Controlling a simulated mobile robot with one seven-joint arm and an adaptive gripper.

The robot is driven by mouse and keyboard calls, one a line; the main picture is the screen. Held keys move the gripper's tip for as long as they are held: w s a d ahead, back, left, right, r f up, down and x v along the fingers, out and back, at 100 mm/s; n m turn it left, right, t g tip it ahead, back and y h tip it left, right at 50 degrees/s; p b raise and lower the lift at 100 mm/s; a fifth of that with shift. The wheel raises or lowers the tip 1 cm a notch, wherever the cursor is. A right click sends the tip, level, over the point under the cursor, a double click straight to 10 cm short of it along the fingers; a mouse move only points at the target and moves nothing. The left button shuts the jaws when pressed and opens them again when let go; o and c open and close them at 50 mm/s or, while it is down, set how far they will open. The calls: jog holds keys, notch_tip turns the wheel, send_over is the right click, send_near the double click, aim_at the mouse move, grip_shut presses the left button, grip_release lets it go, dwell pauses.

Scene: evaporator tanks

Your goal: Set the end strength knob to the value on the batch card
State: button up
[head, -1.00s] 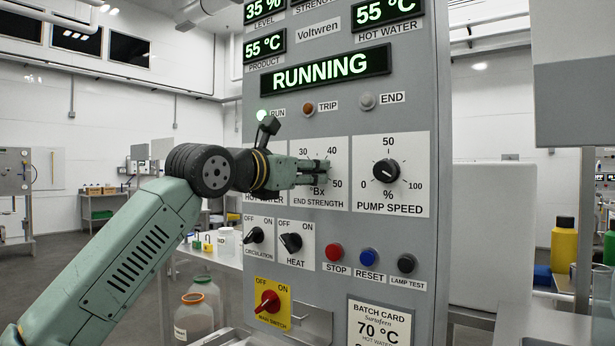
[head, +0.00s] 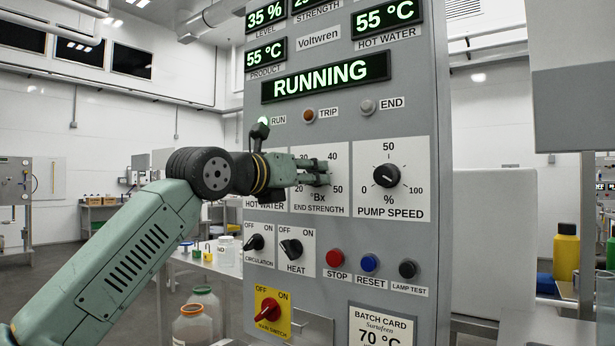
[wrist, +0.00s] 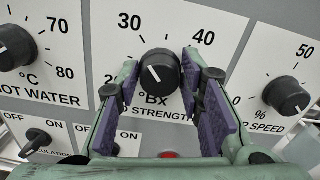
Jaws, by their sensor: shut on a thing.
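The end strength knob (wrist: 160,70) is round and black with a white pointer line. In the wrist view it lies between the purple pads of my gripper (wrist: 160,88), which is shut on it. Its pointer leans up and left, roughly toward the 30 mark. In the head view my gripper (head: 326,172) is at the end strength dial plate (head: 335,207) and hides the knob. The batch card (head: 381,328) is low on the panel. It reads 70 °C; its lower part is cut off, so no end strength value shows.
The hot water knob (wrist: 17,46) is close on the left, and the pump speed knob (head: 387,174) on the right. Below are the heat switch (head: 292,249), stop button (head: 335,258) and red main switch (head: 268,308). A lit display (head: 326,76) reads RUNNING.

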jog(key=o, duration=1.2)
jog(key=v, duration=1.2)
